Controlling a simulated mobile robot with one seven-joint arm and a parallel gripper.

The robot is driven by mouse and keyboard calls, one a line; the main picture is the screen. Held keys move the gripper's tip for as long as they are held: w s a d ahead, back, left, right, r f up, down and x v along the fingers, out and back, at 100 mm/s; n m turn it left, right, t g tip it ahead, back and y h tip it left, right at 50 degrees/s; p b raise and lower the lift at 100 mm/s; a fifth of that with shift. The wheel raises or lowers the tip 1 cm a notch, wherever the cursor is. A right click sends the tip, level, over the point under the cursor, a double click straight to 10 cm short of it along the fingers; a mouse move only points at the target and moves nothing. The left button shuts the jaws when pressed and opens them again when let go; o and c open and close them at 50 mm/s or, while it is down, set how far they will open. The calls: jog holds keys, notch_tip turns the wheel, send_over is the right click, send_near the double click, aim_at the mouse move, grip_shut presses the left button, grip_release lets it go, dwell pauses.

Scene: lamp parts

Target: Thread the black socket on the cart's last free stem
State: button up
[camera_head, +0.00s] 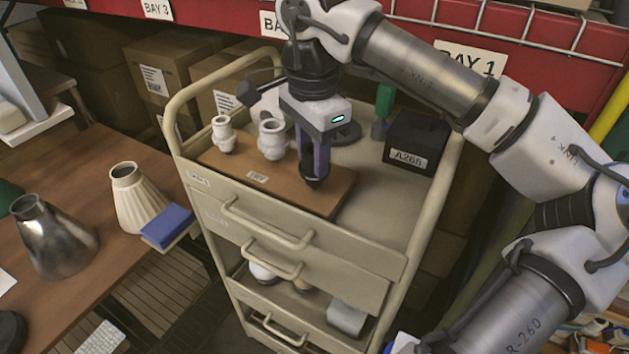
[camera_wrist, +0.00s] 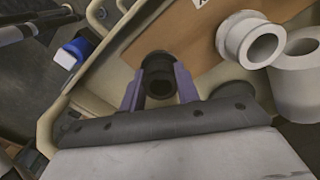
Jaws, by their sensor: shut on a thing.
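My gripper (camera_head: 313,166) points down over the right part of a brown board (camera_head: 258,189) on the cart's top. Its purple fingers are shut on the black socket (camera_head: 314,181), which looks upright. In the wrist view the black socket (camera_wrist: 158,78) sits between the two fingers (camera_wrist: 159,90), its round opening facing the camera. Two white sockets, a smaller one (camera_head: 223,134) and a larger one (camera_head: 271,140), stand on the board to the left. No bare stem shows; the spot under the black socket is hidden, and I cannot tell whether the socket touches anything there.
The beige cart (camera_head: 385,222) has raised side rails and drawers. A black box labelled A265 (camera_head: 413,143) and a green-handled item (camera_head: 383,105) stand at the back right of its top. A wooden table (camera_head: 90,262) at left holds a silver shade (camera_head: 50,240) and a cream shade (camera_head: 138,200).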

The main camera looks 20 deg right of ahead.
jog(key=shift+s+f, duration=0.15)
jog(key=shift+f, duration=0.25)
jog(key=m+b, duration=0.1)
jog(key=m, duration=0.2)
jog(key=shift+f, duration=0.15)
jog(key=m+b, duration=0.1)
jog(key=m, duration=0.3)
jog(key=shift+m, duration=0.5)
jog(key=m+b, duration=0.1)
jog(key=m, duration=0.4)
jog(key=shift+m+b, duration=0.3)
jog(key=shift+m, duration=0.1)
